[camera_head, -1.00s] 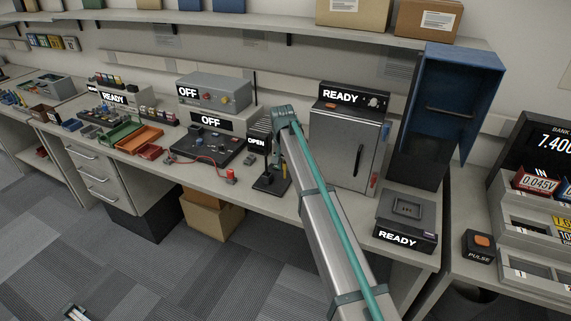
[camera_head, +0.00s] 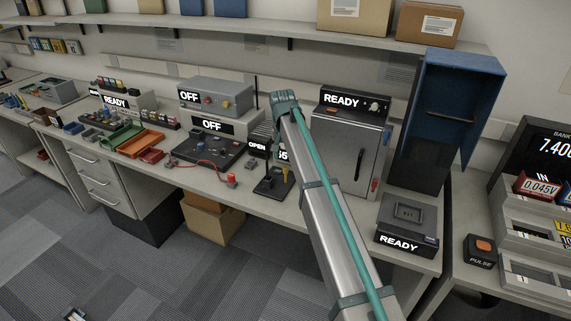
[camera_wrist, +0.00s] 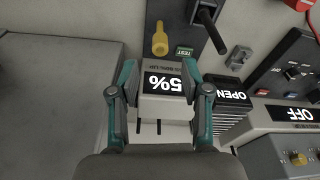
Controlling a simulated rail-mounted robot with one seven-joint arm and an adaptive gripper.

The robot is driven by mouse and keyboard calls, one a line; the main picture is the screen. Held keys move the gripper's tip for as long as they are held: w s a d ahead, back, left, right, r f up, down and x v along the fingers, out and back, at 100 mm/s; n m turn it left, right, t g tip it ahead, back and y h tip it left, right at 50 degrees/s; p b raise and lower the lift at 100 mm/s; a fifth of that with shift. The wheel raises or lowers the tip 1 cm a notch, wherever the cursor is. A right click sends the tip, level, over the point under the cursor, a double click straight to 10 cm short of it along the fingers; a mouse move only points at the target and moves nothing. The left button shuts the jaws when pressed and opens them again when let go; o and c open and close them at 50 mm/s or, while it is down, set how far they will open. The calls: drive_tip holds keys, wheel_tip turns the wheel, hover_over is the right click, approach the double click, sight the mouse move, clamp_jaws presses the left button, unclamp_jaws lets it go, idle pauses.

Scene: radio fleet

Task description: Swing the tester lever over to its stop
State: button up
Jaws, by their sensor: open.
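The tester is a dark plate on the bench with a black lever handle (camera_wrist: 208,28) at the top of the wrist view and a green TEST label (camera_wrist: 184,51). A yellow handle-like piece (camera_wrist: 160,40) stands left of the label. The dark tester base (camera_head: 267,190) also shows in the head view, just left of my arm. My gripper (camera_wrist: 162,72) is open and empty, its fingers on either side of a display (camera_wrist: 168,85) reading upside down, apparently ending in 5%. The yellow piece and black lever lie beyond the fingertips, not between them. The head view does not show my fingers clearly.
An OPEN-labelled ribbed unit (camera_wrist: 230,97) stands close right of my fingers. A grey READY cabinet (camera_head: 345,150) is right of my arm. A red-wired board (camera_head: 205,155) lies left of the tester. A READY pad (camera_head: 408,215) sits at the bench's right end.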

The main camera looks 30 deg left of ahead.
drive_tip(key=r, duration=0.4)
drive_tip(key=shift+s+d+r, duration=0.1)
drive_tip(key=shift+s+r, duration=0.25)
drive_tip(key=shift+r, duration=0.05)
